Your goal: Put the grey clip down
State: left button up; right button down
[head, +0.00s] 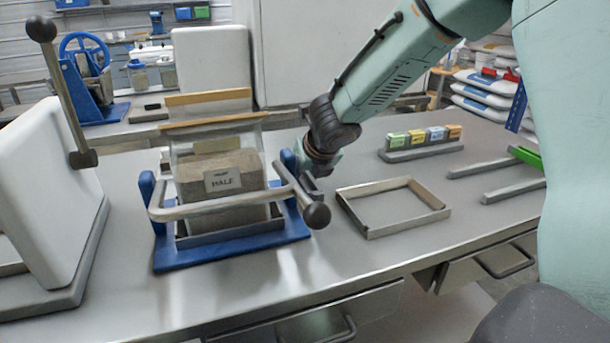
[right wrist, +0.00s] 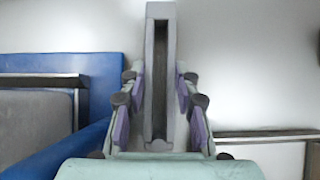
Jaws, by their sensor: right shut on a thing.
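The grey clip (right wrist: 149,60) is a long, narrow grey channel with a dark slot down its middle. In the right wrist view it points away from me between the fingers of my right gripper (right wrist: 160,85), which is shut on it. In the head view my right gripper (head: 312,178) is just right of the blue hopper stand (head: 230,255), partly behind the stand's bar and dark knob. The clip is mostly hidden there. I cannot tell whether it touches the bench. My left gripper is not in view.
A clear hopper with a block marked HALF (head: 222,181) stands in the blue stand. Right of my gripper, an empty shallow frame (head: 410,222) lies on the steel bench (head: 400,258). Behind it is a rack (head: 424,151) of coloured tags. Bare bench lies between stand and frame.

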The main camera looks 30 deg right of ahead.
notch_tip(320, 180, up, 10)
jog(key=p, duration=0.6)
jog(key=shift+f+p, duration=0.2)
jog(key=shift+p, duration=0.1)
